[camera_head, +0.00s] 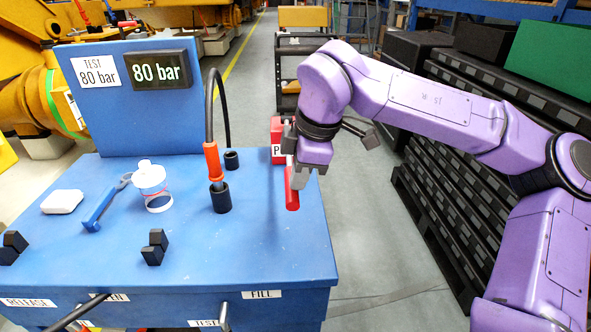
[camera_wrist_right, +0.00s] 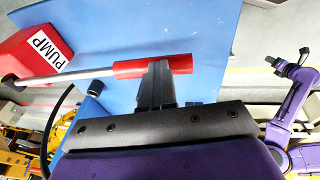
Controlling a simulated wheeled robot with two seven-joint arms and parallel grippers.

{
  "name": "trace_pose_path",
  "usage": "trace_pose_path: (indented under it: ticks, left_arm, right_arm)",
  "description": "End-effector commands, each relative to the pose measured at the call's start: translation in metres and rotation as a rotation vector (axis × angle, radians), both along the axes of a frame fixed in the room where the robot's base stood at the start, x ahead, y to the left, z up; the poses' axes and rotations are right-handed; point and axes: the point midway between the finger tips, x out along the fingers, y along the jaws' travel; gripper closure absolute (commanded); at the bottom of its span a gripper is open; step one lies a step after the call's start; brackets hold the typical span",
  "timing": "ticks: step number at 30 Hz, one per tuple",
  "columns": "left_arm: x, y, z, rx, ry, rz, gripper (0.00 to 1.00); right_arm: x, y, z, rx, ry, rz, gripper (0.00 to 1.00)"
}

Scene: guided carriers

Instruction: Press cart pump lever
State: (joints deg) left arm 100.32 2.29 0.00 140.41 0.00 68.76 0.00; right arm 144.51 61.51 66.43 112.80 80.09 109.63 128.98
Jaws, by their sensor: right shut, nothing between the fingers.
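The red pump box (camera_head: 277,132) marked PUMP stands at the right edge of the blue cart (camera_head: 270,258), partly hidden by my right gripper in the head view. In the right wrist view the pump box (camera_wrist_right: 32,58) is at the upper left. A silver lever rod (camera_wrist_right: 52,78) runs from it to a red lever handle (camera_wrist_right: 140,67). The red lever handle (camera_head: 292,192) points down past my gripper in the head view. My right gripper (camera_head: 303,170) is shut and empty. Its fingertips (camera_wrist_right: 158,72) are at the handle, apparently touching it. My left gripper does not show.
A display (camera_head: 160,71) reads 80 bar beside a TEST 80 bar label. Dark shelving (camera_head: 450,190) stands right.

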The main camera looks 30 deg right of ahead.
Motion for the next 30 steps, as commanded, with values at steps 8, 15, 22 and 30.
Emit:
trace_pose_path:
  ticks: [8, 15, 22, 30]
  left_arm:
    - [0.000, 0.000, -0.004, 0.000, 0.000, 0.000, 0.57]
    - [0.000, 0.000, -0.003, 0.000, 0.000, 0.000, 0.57]
    - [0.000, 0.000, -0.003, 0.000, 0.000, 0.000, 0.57]
    - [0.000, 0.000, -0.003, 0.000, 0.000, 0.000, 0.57]
  right_arm:
    - [-0.017, -0.002, 0.064, 0.001, -0.007, 0.004, 1.00]
    - [-0.024, -0.003, 0.089, 0.002, -0.007, 0.006, 1.00]
    - [-0.025, -0.004, 0.091, 0.003, -0.009, 0.005, 1.00]
    - [-0.025, -0.004, 0.091, 0.002, -0.010, 0.004, 1.00]
